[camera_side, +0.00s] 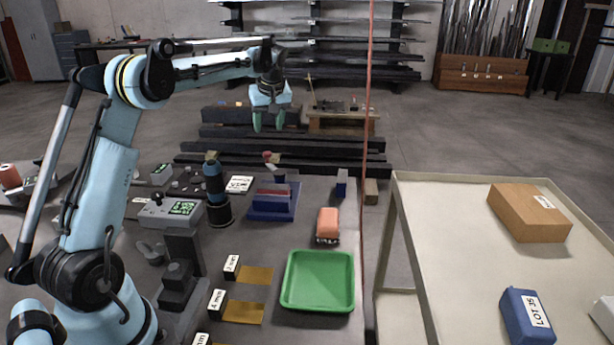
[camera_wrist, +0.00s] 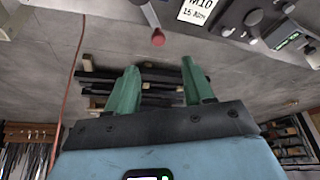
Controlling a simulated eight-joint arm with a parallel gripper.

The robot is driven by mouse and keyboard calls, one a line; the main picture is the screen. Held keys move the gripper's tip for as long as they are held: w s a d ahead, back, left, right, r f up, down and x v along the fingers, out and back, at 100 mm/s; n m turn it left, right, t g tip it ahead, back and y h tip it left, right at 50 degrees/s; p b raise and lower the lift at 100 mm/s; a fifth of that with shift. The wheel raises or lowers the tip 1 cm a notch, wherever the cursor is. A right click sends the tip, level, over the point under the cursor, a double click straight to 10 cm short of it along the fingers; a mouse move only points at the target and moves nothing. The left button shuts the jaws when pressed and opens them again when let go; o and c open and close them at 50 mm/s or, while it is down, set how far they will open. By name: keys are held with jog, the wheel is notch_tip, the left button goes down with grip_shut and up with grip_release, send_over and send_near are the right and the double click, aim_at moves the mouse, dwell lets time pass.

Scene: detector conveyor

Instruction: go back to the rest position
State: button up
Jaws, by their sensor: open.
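My gripper (camera_side: 268,121) hangs high above the far end of the dark work table (camera_side: 275,335) in the side view, with its green fingers pointing down. Its two fingers stand apart with nothing between them, and they also show in the wrist view (camera_wrist: 160,90). The gripper is well clear of everything on the table. My arm is raised and reaches out from the left.
A green tray (camera_side: 318,281), an orange block (camera_side: 328,224) and a blue fixture (camera_side: 273,204) stand on the table. A dark cylinder device (camera_side: 215,190) is left of the fixture. A thin red vertical line (camera_side: 368,150) runs beside the pale cart (camera_side: 460,240) at right.

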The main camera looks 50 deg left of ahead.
jog(key=shift+v, duration=0.85)
jog(key=s+d+r+m+t+h, duration=0.15)
jog(key=s+d+m, duration=0.25)
jog(key=d, duration=0.5)
jog(key=s+d+r+m+t, duration=0.1)
jog(key=s+d+m+t, duration=0.15)
jog(key=d, duration=0.65)
jog(key=s+d+f+m+t+h, duration=0.1)
jog(key=s+d+f+m+h, duration=0.1)
jog(key=s+d+f+m, duration=0.5)
jog(key=s+d+m, duration=0.1)
jog(key=s+d, duration=0.3)
jog(key=s, duration=0.1)
jog(key=shift+d+f+t+h, duration=0.2)
jog(key=shift+f+t+h, duration=0.05)
jog(key=shift+t+h, duration=0.15)
